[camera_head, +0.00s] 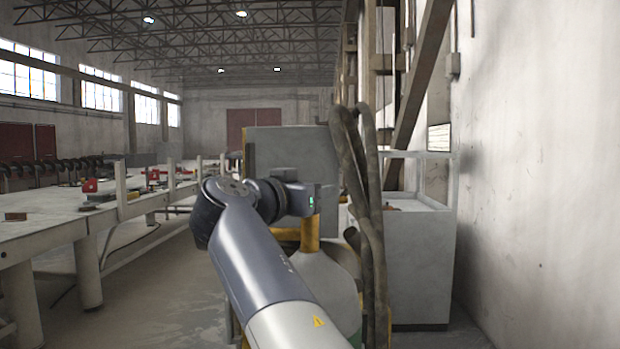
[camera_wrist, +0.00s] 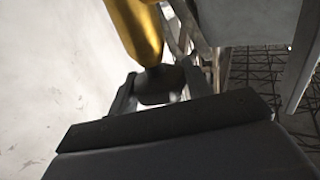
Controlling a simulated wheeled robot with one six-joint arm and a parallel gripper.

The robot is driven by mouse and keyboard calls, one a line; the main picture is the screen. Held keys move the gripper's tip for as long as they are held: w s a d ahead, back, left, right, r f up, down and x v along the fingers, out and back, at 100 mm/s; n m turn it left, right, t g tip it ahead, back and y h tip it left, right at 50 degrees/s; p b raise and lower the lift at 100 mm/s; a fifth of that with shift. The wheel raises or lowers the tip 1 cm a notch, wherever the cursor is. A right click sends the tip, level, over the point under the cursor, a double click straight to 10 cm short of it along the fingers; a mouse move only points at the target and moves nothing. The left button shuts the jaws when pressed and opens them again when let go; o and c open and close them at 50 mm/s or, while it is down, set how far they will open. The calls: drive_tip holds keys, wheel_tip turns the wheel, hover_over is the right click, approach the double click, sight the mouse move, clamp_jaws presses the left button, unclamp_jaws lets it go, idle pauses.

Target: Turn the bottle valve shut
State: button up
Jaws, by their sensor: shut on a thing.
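The bottle (camera_head: 330,285) stands upright straight ahead, pale grey-green with a yellow neck (camera_head: 310,234) on top. In the wrist view the yellow neck (camera_wrist: 138,28) comes in from the top and ends in a dark valve knob (camera_wrist: 158,78). My gripper (camera_wrist: 160,92) has one finger on each side of this knob and is shut on it. In the head view my arm covers part of the bottle, and the valve and fingertips cannot be made out there. How far the valve is turned cannot be told.
A grey cabinet (camera_head: 290,155) stands behind the bottle. Thick dark hoses (camera_head: 370,215) hang close on its right. A pale box-like cabinet (camera_head: 420,262) and the wall are farther right. A long workbench (camera_head: 50,232) runs along the left, with open floor between.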

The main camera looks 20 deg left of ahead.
drive_tip(key=shift+a+m+g+h+p, duration=0.1)
drive_tip(key=shift+m+g+h+p, duration=0.3)
drive_tip(key=shift+m+h+p, duration=0.6)
drive_tip(key=shift+h+p, duration=0.3)
drive_tip(key=shift+h, duration=0.2)
drive_tip(key=o, duration=1)
wheel_tip(320, 180, up, 10)
drive_tip(key=p, duration=0.6)
drive_tip(key=shift+p, duration=0.4)
